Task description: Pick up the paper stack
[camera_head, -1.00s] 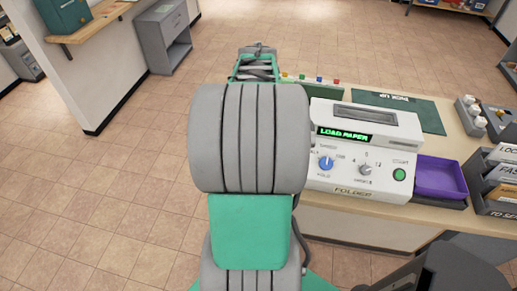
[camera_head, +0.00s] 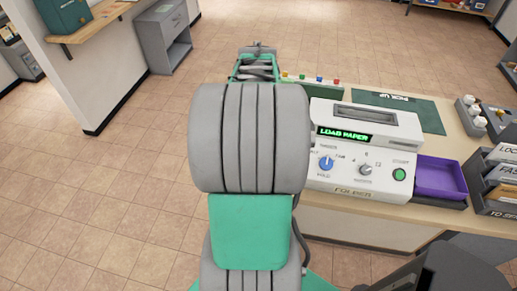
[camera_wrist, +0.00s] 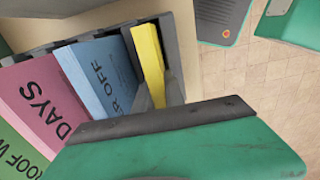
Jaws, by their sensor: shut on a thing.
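In the wrist view, several paper stacks stand in a grey slotted holder (camera_wrist: 174,50). A narrow yellow paper stack (camera_wrist: 147,50) stands in the right end slot. To its left are a blue stack (camera_wrist: 98,75), a pink stack (camera_wrist: 38,95) and a green stack (camera_wrist: 20,142), with partly cut-off lettering. My gripper (camera_wrist: 158,92) is shut on the near end of the yellow stack, which is still within the holder's walls. My gripper's green body covers the lower part of this view. In the head view my arm hides the gripper and the stacks.
In the head view, a white folder machine (camera_head: 365,150) showing "LOAD PAPER" stands on the counter (camera_head: 455,120). A purple tray (camera_head: 440,178) and a rack of labelled slots (camera_head: 500,180) lie to its right. The tiled floor at left is clear.

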